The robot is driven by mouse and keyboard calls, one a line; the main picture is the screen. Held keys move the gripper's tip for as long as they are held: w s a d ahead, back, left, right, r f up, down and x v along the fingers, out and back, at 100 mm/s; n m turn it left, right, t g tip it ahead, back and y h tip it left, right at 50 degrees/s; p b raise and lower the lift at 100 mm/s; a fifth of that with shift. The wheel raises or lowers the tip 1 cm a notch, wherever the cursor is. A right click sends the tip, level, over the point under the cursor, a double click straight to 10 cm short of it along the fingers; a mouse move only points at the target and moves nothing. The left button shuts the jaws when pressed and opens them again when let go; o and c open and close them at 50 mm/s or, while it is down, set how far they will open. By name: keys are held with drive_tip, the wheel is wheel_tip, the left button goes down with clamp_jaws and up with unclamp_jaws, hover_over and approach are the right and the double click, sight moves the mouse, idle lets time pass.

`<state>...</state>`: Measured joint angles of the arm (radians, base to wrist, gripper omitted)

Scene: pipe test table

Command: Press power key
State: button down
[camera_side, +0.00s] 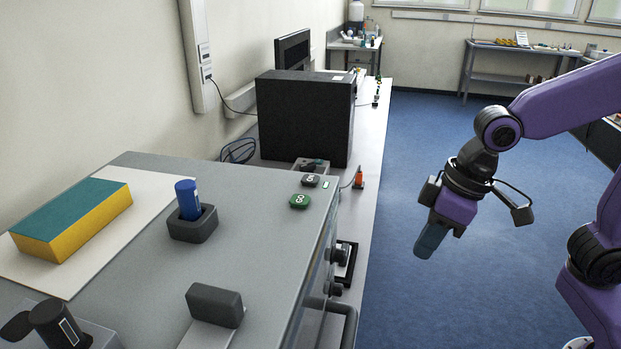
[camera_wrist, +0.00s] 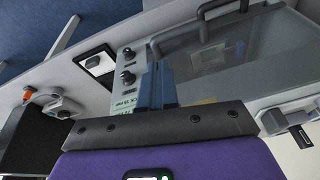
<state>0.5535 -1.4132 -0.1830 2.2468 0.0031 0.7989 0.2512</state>
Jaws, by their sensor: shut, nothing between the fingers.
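In the side view, a green key (camera_side: 300,201) and a dark key (camera_side: 310,181), each with a pale symbol, sit on the grey machine's top (camera_side: 255,215) near its right edge. I cannot tell for certain which is the power key. My gripper (camera_side: 430,241) is shut and empty, tilted downward in the air to the right of the machine and apart from it. In the wrist view, the blue fingers of my gripper (camera_wrist: 158,84) are together, pointing toward the machine front. Neither key can be made out clearly there.
The machine front has black knobs (camera_side: 336,256) and a handle (camera_side: 345,312). A blue cylinder (camera_side: 188,200) stands in a holder on top, beside a teal-and-yellow block (camera_side: 72,218). A black box (camera_side: 305,116) stands behind. Open floor (camera_side: 440,130) surrounds my gripper.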

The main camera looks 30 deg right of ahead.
drive_tip(key=w+a+r+m+t+y, duration=0.1)
drive_tip(key=w+a+r+m+t, duration=0.15)
drive_tip(key=w, duration=0.45)
drive_tip(key=w+a+r+m+t, duration=0.1)
drive_tip(key=w+a+r+m, duration=0.15)
drive_tip(key=w, duration=0.45)
wheel_tip(320, 180, up, 7)
drive_tip(key=m+t, duration=0.3)
drive_tip(key=m, duration=0.4)
hover_over(315, 180)
drive_tip(key=shift+w+r, duration=0.1)
drive_tip(key=shift+r, duration=0.05)
drive_tip(key=shift+f, duration=4.45)
drive_tip(key=shift+f, duration=0.1)
drive_tip(key=shift+f, duration=0.3)
